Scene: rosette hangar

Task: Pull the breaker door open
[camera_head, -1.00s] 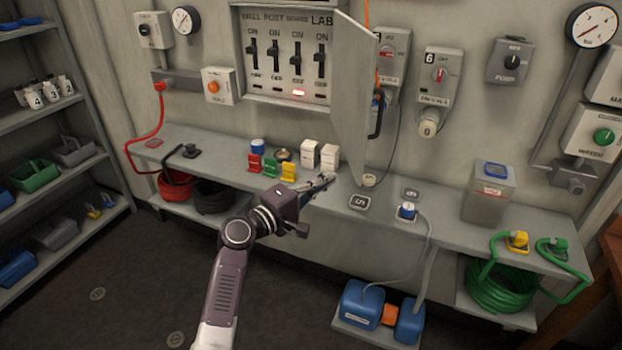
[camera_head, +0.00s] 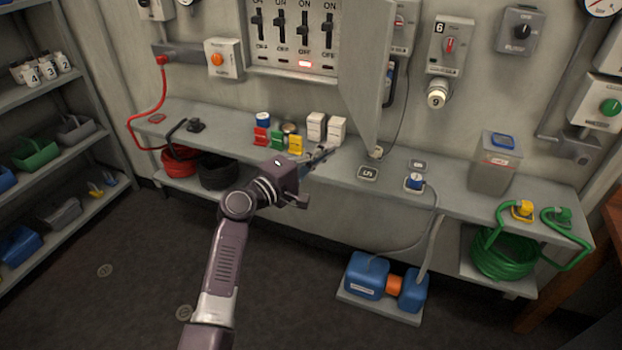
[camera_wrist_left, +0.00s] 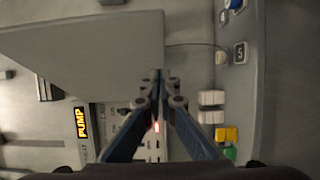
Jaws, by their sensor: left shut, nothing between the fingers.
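The breaker door (camera_head: 370,75) is a plain grey panel. It stands swung out from the right side of the breaker box (camera_head: 290,70), whose black switches and red light are exposed. In the left wrist view the door (camera_wrist_left: 95,55) is a broad grey sheet on the upper left. My left gripper (camera_head: 328,152) is shut and empty, low and to the left of the door's bottom corner, in front of the white blocks on the bench. Its fingertips (camera_wrist_left: 157,76) overlap the door's edge in the left wrist view; contact cannot be told. My right gripper is not in view.
A narrow bench (camera_head: 430,182) runs below the panel with white blocks (camera_head: 337,130), coloured clips (camera_head: 278,138) and a grey canister (camera_head: 496,162). A shelf rack (camera_head: 90,110) stands at the left. The floor at left is clear.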

